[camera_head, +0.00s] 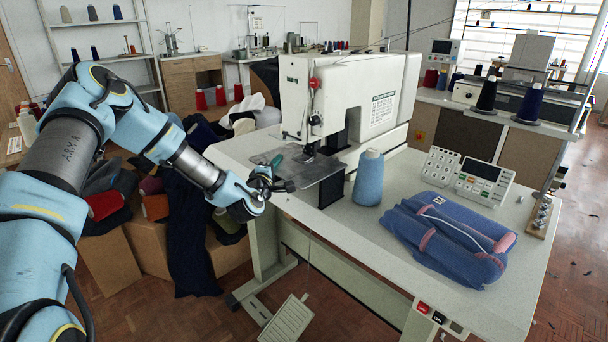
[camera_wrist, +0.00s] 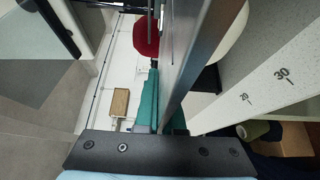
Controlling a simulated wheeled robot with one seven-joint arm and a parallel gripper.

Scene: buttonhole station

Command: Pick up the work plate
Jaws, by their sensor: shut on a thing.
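The work plate (camera_head: 314,171) is a flat, thin grey sheet under the sewing head at the left end of the machine table. In the wrist view I see it nearly edge-on as a long grey strip (camera_wrist: 194,60). My gripper (camera_head: 278,173) is at the plate's near left edge, shut on it. A green finger (camera_wrist: 150,98) shows beside the strip in the wrist view. The gripped edge itself is partly hidden by my fingers. I cannot tell whether the plate is resting or slightly raised.
The white sewing machine (camera_head: 345,95) stands close over the plate. A blue thread cone (camera_head: 368,178) stands right of it. Folded blue garments (camera_head: 450,238) and a control panel (camera_head: 483,180) lie farther right. Boxes with dark cloth (camera_head: 190,200) are left of the table.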

